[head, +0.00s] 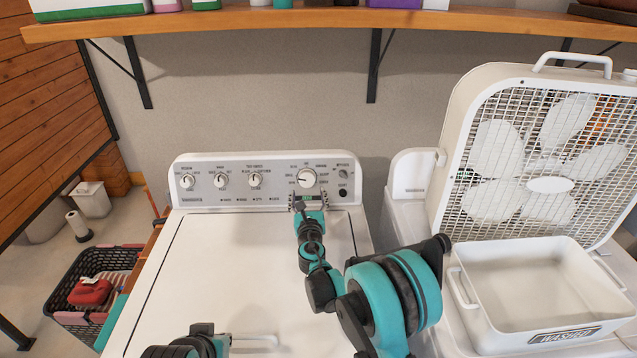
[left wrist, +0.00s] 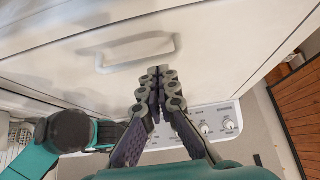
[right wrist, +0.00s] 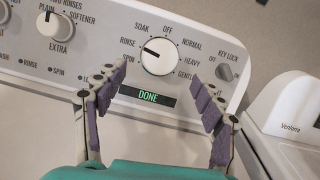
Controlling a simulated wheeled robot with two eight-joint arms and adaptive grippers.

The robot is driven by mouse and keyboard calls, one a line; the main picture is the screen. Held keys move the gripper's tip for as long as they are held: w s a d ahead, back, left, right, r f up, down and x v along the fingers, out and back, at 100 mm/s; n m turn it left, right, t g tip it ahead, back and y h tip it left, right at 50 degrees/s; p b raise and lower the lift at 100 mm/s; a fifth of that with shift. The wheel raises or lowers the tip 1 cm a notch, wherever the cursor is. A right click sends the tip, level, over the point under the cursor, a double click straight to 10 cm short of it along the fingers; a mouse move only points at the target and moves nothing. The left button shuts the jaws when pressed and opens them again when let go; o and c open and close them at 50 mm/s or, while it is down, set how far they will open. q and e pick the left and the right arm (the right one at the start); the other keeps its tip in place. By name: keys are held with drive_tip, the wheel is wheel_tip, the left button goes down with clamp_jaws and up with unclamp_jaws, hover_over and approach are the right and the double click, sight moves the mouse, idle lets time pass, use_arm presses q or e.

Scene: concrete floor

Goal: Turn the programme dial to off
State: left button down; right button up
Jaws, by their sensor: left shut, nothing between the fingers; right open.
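The programme dial (head: 306,178) is a white round knob at the right of the washer's back panel. In the right wrist view the dial (right wrist: 157,57) has its dark pointer line turned left and slightly up, toward RINSE; OFF is printed above the knob. A small display (right wrist: 147,97) below it reads DONE in green. My right gripper (right wrist: 158,78) is open, its fingers spread to either side just below the dial, apart from it. In the head view my right gripper (head: 308,203) is in front of the panel. My left gripper (left wrist: 160,82) is shut and empty, low over the washer's front.
Smaller knobs (head: 255,180) line the panel's left, and a key lock knob (right wrist: 224,72) is right of the dial. A box fan (head: 548,184) and white tub (head: 535,258) stand on the neighbouring machine. A shelf (head: 330,22) runs above. A basket (head: 90,290) is at left.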

sight(307, 182)
use_arm(q)
drive_tip(key=shift+f+b, duration=0.8)
drive_tip(key=shift+f, duration=0.05)
use_arm(e)
drive_tip(key=w, duration=0.7)
drive_tip(key=shift+w, duration=0.2)
drive_tip(key=shift+a, duration=0.1)
drive_tip(key=shift+c, duration=0.3)
drive_tip(key=c, duration=1.1)
